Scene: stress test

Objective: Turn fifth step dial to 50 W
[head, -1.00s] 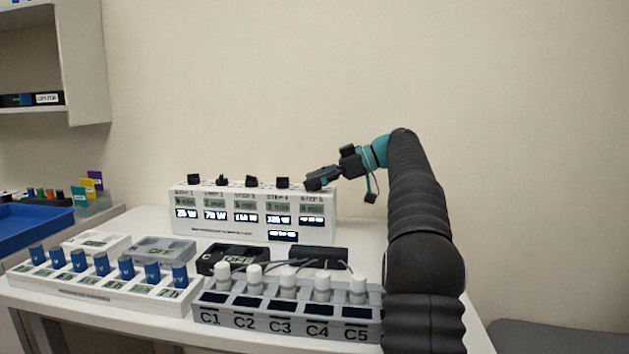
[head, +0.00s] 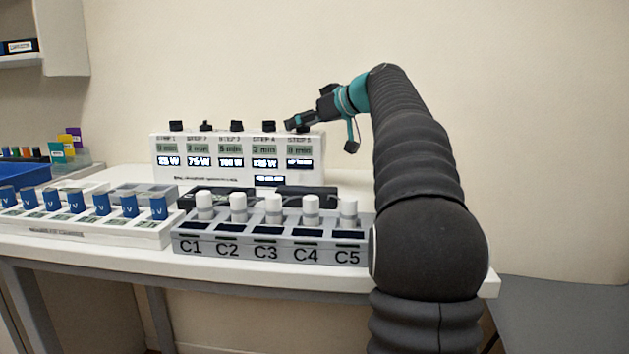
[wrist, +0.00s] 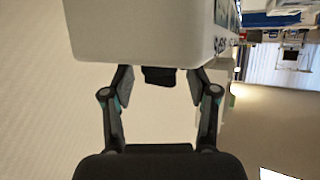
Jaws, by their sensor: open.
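The white step control box (head: 215,181) stands at the back of the table, with black dials along its top and small displays on its front. My gripper (head: 292,125) is at the box's right end, over STEP 5, and hides most of the fifth dial in the head view. In the wrist view the black fifth dial (wrist: 160,76) sticks out from the white box (wrist: 140,30), between the fingertips of my open gripper (wrist: 160,83). Gaps show on both sides of the dial. The fifth display (head: 299,164) is lit, but its text is too small to read.
A grey rack (head: 270,250) labelled C1 to C5 with white-capped vials stands in front. A white rack of blue-capped vials (head: 90,230) is to its left. Dark devices (head: 305,194) lie between rack and box. The table's right end (head: 480,285) is clear.

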